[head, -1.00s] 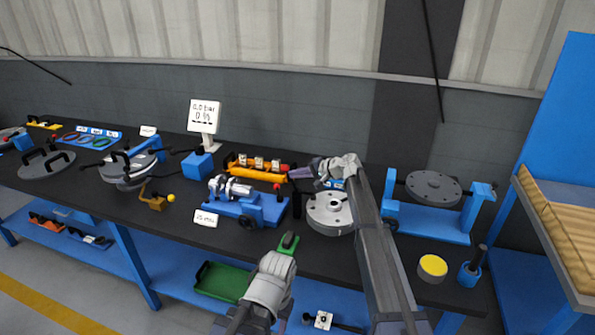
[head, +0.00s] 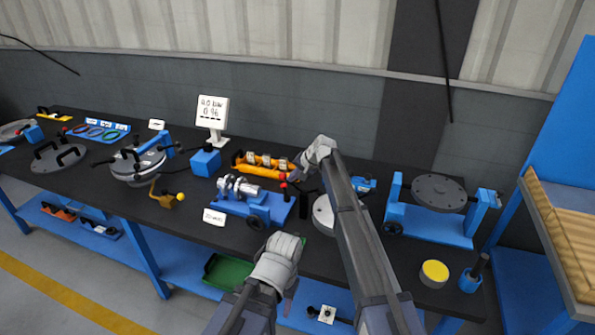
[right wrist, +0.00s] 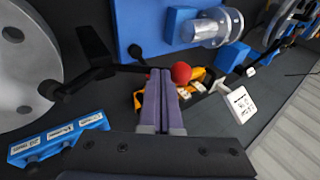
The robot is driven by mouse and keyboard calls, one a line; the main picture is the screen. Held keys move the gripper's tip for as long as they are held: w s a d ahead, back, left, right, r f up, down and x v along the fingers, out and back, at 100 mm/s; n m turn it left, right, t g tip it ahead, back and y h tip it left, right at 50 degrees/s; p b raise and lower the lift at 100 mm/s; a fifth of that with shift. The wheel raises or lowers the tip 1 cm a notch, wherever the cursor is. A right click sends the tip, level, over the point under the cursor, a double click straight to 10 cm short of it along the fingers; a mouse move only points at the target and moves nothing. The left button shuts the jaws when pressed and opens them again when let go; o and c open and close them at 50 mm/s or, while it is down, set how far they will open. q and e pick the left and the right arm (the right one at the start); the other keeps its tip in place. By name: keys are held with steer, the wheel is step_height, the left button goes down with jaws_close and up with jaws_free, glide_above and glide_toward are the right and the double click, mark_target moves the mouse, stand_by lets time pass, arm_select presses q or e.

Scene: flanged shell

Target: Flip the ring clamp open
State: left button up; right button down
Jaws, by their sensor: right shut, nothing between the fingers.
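A blue fixture (head: 258,209) holds a metal cylinder (head: 240,188) on the bench. A red ball (head: 283,186) tops a black lever at its right end. My right gripper (head: 301,178) is shut and empty just right of the ball. In the right wrist view its closed fingers (right wrist: 160,78) are beside the red ball (right wrist: 181,72); I cannot tell whether they touch. A black rod (right wrist: 120,69) runs behind the fingers towards the ball. I cannot clearly make out which part is the ring clamp. My left gripper (head: 289,286) is low at the bench's front edge, its fingers unclear.
A round grey flange (head: 322,212) is partly hidden behind my right arm. An orange rack (head: 263,161) stands behind the fixture. A blue stand with a grey disc (head: 438,191) and a yellow-topped can (head: 434,272) are to the right. A display sign (head: 211,113) stands at the back.

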steer(key=shift+w+a+h, duration=0.2)
steer(key=shift+a+h, duration=0.2)
steer(key=shift+h, duration=0.1)
steer(key=a+f+b, duration=0.2)
steer(key=shift+w+f, duration=0.2)
steer(key=shift+f, duration=0.2)
steer(key=shift+s+a, duration=0.15)
stand_by(0.3)
step_height(320, 180, up, 14)
steer(key=s+d+p, duration=0.1)
steer(key=s+p, duration=0.1)
steer(key=p, duration=1.1)
steer(key=shift+s+f, duration=0.15)
steer(key=shift+s, duration=0.25)
